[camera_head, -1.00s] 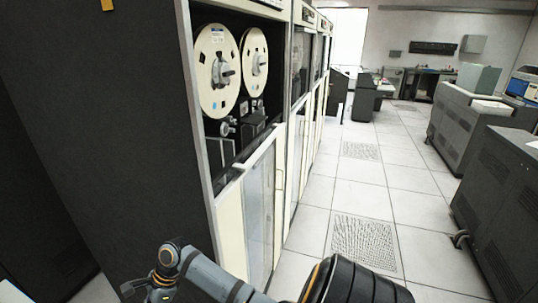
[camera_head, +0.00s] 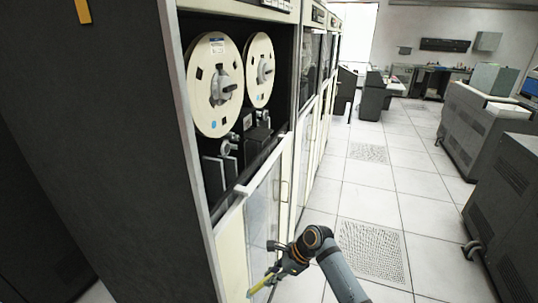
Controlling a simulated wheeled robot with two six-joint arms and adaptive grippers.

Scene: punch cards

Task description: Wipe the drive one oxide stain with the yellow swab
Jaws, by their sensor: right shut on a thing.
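The nearest tape drive (camera_head: 231,240) stands at left with its upper bay open. Two cream reels (camera_head: 207,112) hang inside, with metal guides and the head area (camera_head: 228,146) below them. I cannot make out an oxide stain in this view. My right gripper (camera_head: 272,278) is at the bottom centre, in front of the drive's lower door and well below the reels. It is shut on the yellow swab (camera_head: 261,285), which points down and left. My left gripper is out of view.
More tape cabinets (camera_head: 325,110) run back in a row beside the first. Grey machines (camera_head: 476,125) stand at right. The tiled floor aisle (camera_head: 385,185) between them is clear. The drive's dark side panel (camera_head: 100,150) fills the left.

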